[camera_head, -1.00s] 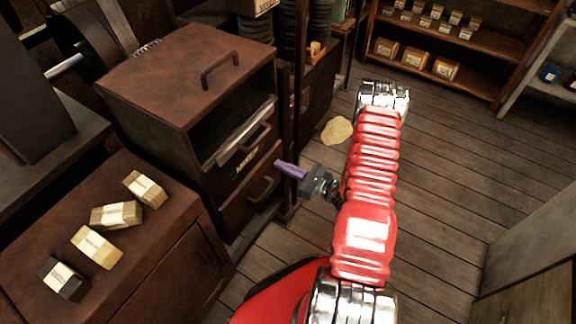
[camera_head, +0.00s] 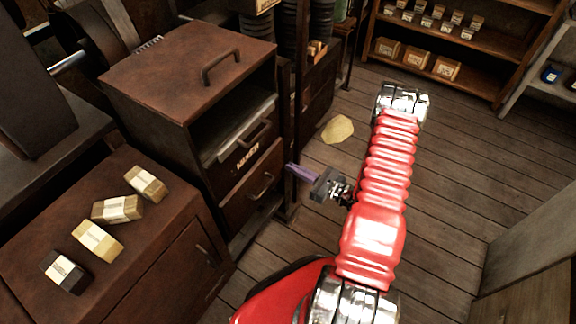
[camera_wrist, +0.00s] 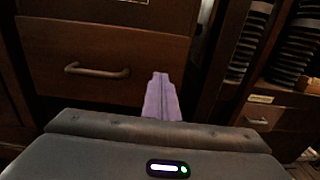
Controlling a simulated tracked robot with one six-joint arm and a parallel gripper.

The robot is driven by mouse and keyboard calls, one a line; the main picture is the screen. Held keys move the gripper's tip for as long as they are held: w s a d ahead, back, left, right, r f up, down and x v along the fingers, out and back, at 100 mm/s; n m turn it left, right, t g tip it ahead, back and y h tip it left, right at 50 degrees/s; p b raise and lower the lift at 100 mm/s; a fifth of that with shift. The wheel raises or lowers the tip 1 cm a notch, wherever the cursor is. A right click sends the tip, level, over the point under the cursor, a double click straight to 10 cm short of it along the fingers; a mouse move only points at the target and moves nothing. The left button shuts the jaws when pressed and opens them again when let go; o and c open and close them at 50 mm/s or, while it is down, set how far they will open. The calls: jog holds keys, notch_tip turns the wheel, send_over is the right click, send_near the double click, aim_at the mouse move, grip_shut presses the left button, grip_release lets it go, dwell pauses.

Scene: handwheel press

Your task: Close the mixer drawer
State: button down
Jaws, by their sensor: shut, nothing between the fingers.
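The drawer front labelled MIXER (camera_head: 247,155) is in the dark cabinet at centre left, with a handle above the label. A dark opening and a pale grey inner edge show above it. Below it is a second drawer front (camera_head: 240,198) with its own handle; this front and handle (camera_wrist: 97,70) also fill the upper left of the wrist view. I cannot tell exactly how far either front stands out. My gripper (camera_head: 289,166) is shut and empty, its purple fingers pointing at the cabinet's right edge. In the wrist view the fingers (camera_wrist: 160,78) overlap the lower front's right end; contact is unclear.
A dark post (camera_head: 297,120) stands at the cabinet's right. A low brown cabinet (camera_head: 150,255) at lower left carries several small packages. A yellowish patch (camera_head: 338,129) lies on the floor. The plank floor (camera_head: 450,170) to the right is clear.

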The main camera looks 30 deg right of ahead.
jog(key=v, duration=0.9)
jog(key=shift+s+f, duration=0.1)
jog(key=shift+s, duration=0.05)
dwell(0.4)
